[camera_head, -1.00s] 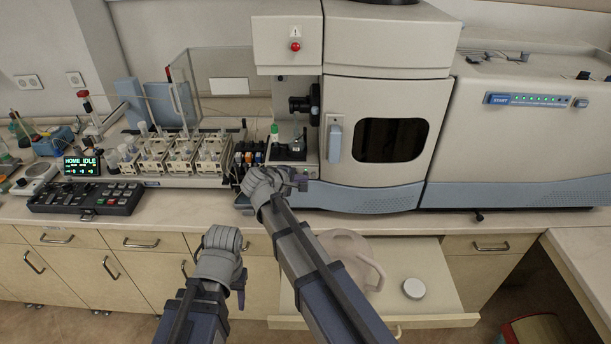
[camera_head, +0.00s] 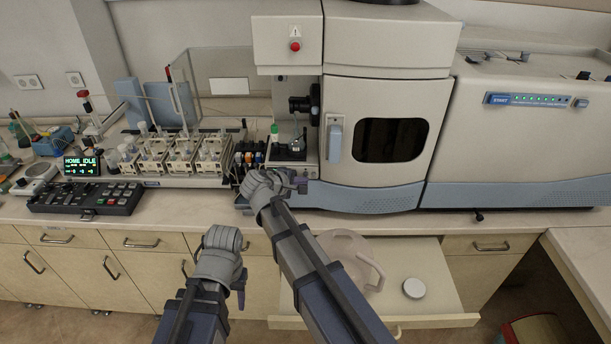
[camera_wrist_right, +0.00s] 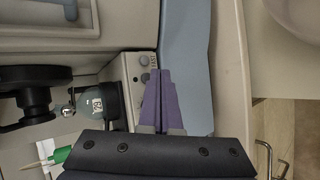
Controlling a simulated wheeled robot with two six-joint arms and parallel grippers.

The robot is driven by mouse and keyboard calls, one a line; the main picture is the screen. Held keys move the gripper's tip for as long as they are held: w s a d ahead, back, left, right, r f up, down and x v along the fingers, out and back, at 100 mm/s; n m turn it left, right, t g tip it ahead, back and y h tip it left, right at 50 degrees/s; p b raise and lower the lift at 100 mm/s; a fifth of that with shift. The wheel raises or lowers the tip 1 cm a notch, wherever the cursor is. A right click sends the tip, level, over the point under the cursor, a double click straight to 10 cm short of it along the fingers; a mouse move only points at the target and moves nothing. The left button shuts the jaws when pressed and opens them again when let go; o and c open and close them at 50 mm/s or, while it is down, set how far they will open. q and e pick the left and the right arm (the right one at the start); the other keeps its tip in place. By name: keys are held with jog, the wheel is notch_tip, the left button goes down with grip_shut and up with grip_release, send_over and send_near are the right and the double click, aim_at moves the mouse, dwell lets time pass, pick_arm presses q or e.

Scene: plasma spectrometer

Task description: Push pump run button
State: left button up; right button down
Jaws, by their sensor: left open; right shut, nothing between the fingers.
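Two small round grey buttons, an upper one (camera_wrist_right: 144,60) and a lower one (camera_wrist_right: 145,77), sit on a narrow light panel (camera_wrist_right: 132,66) in the right wrist view. Small lettering beside them is too small to read surely, so I cannot tell which is pump run. My right gripper (camera_wrist_right: 160,74) is shut and empty, its purple fingertips just right of the buttons; contact cannot be told. In the head view my right gripper (camera_head: 301,183) is at the front of the instrument's open bay. My left gripper (camera_head: 241,286) is open and empty, low before the cabinets.
A glass flask (camera_head: 297,137) stands in the bay, with small capped bottles (camera_head: 250,158) to its left. A keypad (camera_head: 85,198) and a display reading HOME IDLE (camera_head: 82,165) are at left. An open drawer (camera_head: 440,270) lies below the counter.

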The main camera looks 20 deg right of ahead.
jog(key=s+a, duration=0.1)
jog(key=s, duration=0.4)
jog(key=shift+s+a, duration=0.35)
jog(key=shift+s, duration=0.05)
jog(key=shift+d, duration=0.1)
